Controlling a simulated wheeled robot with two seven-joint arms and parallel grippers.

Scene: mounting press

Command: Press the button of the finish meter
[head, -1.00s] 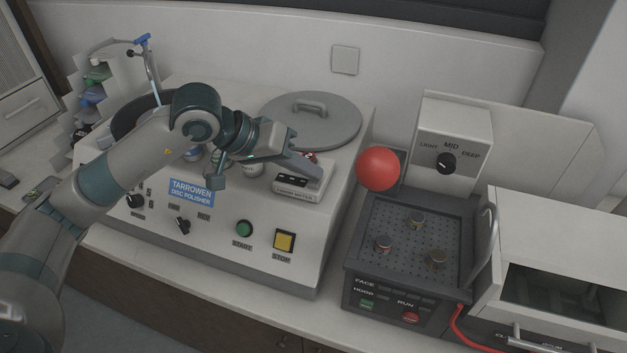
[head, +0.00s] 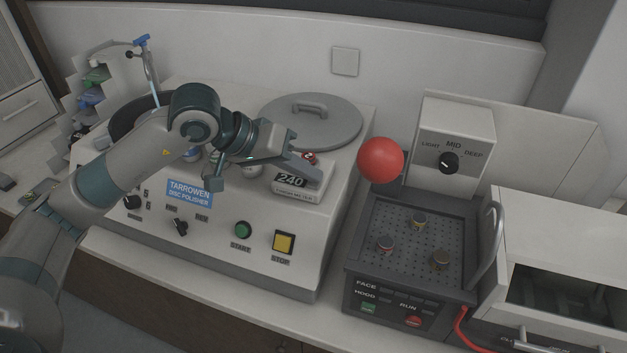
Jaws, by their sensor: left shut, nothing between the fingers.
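The finish meter (head: 306,190) is a small white box on the right part of the disc polisher's top. Its dark display (head: 291,181) reads 240. A small red part, probably its button (head: 309,158), shows just behind my gripper's fingers. My left gripper (head: 314,171) is shut and empty, with its fingers reaching over the back of the meter beside the red part. I cannot tell whether the fingertips touch the button. My right gripper is not in view.
The polisher (head: 215,240) has a green start button (head: 243,229) and a yellow stop button (head: 284,242). A grey round lid (head: 335,125) lies behind the meter.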

